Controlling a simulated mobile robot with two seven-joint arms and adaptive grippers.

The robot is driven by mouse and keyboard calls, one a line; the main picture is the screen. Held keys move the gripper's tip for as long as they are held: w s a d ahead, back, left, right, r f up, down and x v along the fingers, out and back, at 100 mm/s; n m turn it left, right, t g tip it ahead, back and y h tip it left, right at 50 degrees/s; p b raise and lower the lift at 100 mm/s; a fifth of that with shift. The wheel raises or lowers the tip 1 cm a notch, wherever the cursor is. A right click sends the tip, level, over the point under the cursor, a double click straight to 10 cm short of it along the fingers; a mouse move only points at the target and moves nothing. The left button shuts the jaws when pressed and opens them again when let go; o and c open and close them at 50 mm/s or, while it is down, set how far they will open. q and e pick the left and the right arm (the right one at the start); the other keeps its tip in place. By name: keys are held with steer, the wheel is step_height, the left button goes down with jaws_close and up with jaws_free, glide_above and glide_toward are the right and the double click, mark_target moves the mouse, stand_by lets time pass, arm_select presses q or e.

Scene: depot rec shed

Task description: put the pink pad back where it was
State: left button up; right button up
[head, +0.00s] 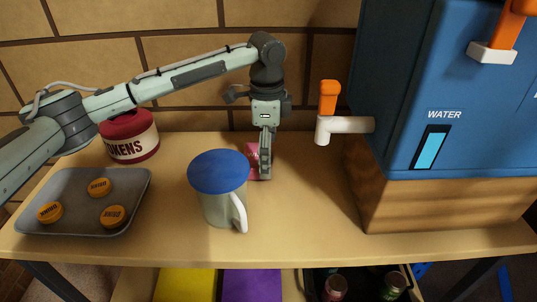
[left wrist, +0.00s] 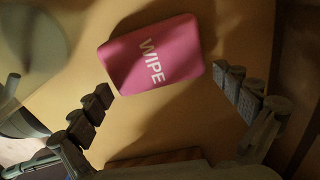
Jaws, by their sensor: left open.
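The pink pad (head: 251,150), marked WIPE, lies on the wooden table behind the mug. In the head view my left gripper (head: 265,172) points down over it and hides part of it. My left gripper (left wrist: 168,88) is open there, with a finger towards each side of the pad's near edge. Nothing is held in it. I cannot tell whether a finger touches the pad. My right gripper is not in view.
A mug with a blue lid (head: 218,172) stands close in front of the pad. A grey tray (head: 75,220) with orange discs and a red TOKENS jar (head: 130,136) are at left. A blue water dispenser (head: 440,110) with a tap (head: 345,125) is at right. Table between mug and dispenser is clear.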

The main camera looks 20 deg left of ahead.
arm_select(q)
step_height(320, 180, up, 12)
stand_by(0.4)
steer(key=shift+f, duration=0.1)
